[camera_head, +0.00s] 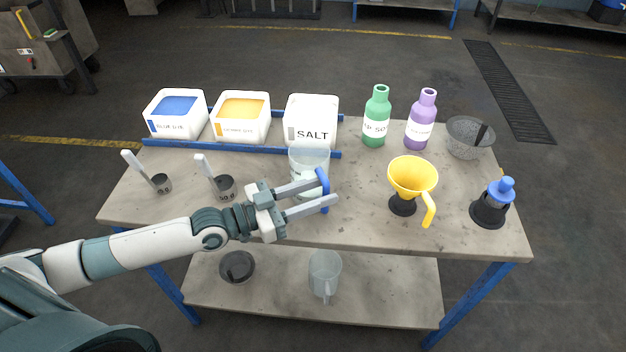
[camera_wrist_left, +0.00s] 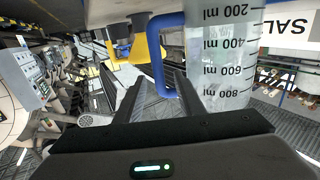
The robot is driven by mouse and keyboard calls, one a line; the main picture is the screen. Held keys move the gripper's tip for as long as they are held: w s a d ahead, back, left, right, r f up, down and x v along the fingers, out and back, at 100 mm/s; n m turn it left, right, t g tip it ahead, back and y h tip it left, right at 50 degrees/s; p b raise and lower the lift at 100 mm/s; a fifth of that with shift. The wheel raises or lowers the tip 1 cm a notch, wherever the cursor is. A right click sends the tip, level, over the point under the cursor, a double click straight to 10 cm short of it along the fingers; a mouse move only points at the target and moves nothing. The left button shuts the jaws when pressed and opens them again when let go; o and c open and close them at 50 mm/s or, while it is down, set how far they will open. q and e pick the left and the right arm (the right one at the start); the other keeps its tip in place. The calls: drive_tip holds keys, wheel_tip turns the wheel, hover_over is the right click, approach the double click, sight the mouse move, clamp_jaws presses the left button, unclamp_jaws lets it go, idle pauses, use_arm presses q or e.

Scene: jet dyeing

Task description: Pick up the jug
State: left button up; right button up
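The clear jug (camera_head: 309,159) with a blue handle (camera_head: 323,190) stands upright on the tabletop in front of the salt box. In the left wrist view the jug (camera_wrist_left: 222,65) shows its millilitre marks, and its blue handle (camera_wrist_left: 158,60) reaches down between the fingers. My left gripper (camera_head: 329,191) is open, one finger on each side of the handle; the fingers look apart, with a gap around it. It also shows in the left wrist view (camera_wrist_left: 160,95). I cannot tell if a finger touches the handle. My right gripper is not in view.
Blue dye (camera_head: 175,113), orange dye (camera_head: 240,117) and salt (camera_head: 312,121) boxes stand behind. Two scoops (camera_head: 224,187) lie left. Another clear jug (camera_head: 324,272) is below.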

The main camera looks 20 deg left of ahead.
use_arm(q)
drive_tip(key=shift+w+d, duration=0.1)
drive_tip(key=shift+d, duration=0.05)
drive_tip(key=p+x, duration=0.1)
drive_tip(key=x, duration=0.4)
drive_tip(key=shift+w+d+p, duration=0.15)
drive_tip(key=shift+w+p, duration=0.05)
drive_tip(key=shift+p, duration=0.1)
idle(0.5)
clamp_jaws()
